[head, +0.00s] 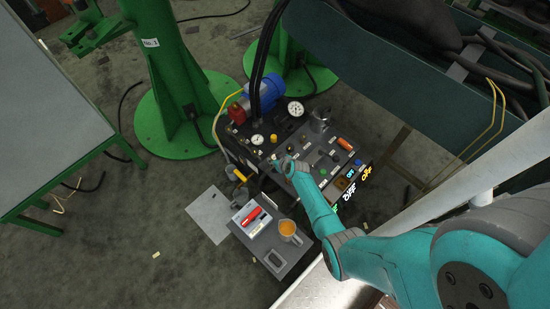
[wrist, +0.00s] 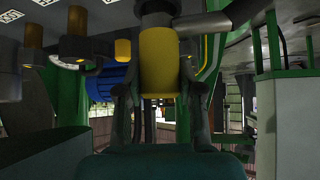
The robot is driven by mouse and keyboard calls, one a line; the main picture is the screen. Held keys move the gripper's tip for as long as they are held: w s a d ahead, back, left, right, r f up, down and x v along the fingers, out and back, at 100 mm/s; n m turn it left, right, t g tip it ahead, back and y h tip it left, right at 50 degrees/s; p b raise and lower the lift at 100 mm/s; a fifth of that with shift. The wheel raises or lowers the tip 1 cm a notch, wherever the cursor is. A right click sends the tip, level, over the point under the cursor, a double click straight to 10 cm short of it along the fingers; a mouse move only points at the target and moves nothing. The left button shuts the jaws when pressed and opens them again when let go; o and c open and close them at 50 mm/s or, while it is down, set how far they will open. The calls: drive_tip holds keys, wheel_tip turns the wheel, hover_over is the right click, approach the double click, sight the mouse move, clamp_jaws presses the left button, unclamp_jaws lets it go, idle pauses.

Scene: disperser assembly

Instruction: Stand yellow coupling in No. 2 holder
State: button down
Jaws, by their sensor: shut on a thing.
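In the wrist view, my gripper (wrist: 160,92) is shut on the yellow coupling (wrist: 160,60), a short upright yellow cylinder between its two dark fingers. A dark grey round part sits directly above the coupling, with a grey pipe running off to the right. In the head view, my gripper (head: 259,168) is at the left end of my teal arm, beside the control unit. A small yellow piece (head: 240,176) shows at its tip, apparently the coupling. I cannot make out the No. 2 holder in either view.
The control unit (head: 312,150) carries gauges, knobs and a blue motor (head: 262,91). A green post (head: 165,75) with a small number label and a green-framed table (head: 50,100) stand left. Floor at lower left is mostly clear.

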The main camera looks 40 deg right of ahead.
drive_tip(key=shift+f, duration=0.25)
drive_tip(key=c, duration=0.8)
unclamp_jaws()
drive_tip(key=shift+o, duration=0.7)
drive_tip(key=shift+f, duration=0.1)
drive_tip(key=shift+s, duration=0.1)
drive_tip(key=v, duration=1.2)
